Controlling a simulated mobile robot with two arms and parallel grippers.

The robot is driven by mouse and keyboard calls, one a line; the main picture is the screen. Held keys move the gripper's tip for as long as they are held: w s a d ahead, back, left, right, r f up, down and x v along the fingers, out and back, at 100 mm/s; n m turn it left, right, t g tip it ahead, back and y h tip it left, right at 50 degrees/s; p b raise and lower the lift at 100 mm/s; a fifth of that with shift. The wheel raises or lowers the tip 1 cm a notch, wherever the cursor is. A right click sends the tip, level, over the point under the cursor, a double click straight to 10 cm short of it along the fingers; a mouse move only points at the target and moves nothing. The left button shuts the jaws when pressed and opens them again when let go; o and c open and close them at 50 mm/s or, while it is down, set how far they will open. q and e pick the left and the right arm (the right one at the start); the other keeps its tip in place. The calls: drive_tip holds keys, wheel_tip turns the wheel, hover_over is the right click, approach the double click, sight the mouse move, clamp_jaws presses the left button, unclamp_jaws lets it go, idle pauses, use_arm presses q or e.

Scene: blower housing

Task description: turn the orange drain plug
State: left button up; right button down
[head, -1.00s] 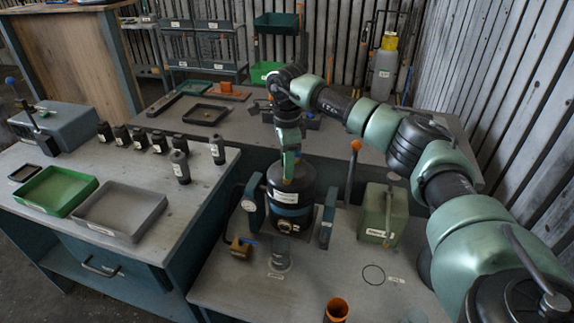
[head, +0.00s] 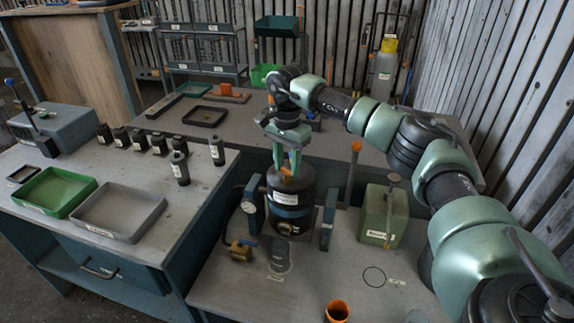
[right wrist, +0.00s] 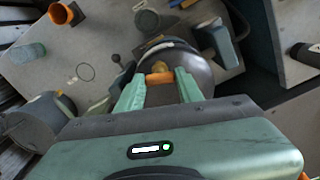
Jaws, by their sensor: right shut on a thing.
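The black blower housing (head: 291,198) stands upright on the near right bench, with a white label and a blue band around it. The orange drain plug (head: 287,171) is at the top of the housing and also shows in the right wrist view (right wrist: 159,78). My right gripper (head: 288,170) points down from above. In the right wrist view its two green fingers (right wrist: 160,88) are on either side of the orange plug, shut on it. The fingers cover part of the plug. My left gripper is not in view.
An orange cup (head: 337,311) is at the front. Green (head: 54,192) and grey (head: 119,210) trays lie on the left bench.

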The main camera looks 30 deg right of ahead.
sight(287, 168)
drive_tip(key=shift+w+r+n, duration=0.1)
drive_tip(key=shift+r+n, duration=0.05)
drive_tip(key=shift+n, duration=0.15)
drive_tip(key=c, duration=0.9)
unclamp_jaws()
wheel_tip(287, 168, up, 6)
drive_tip(key=shift+r+b, duration=0.25)
drive_tip(key=shift+b, duration=0.7)
drive_tip(key=shift+r, duration=0.6)
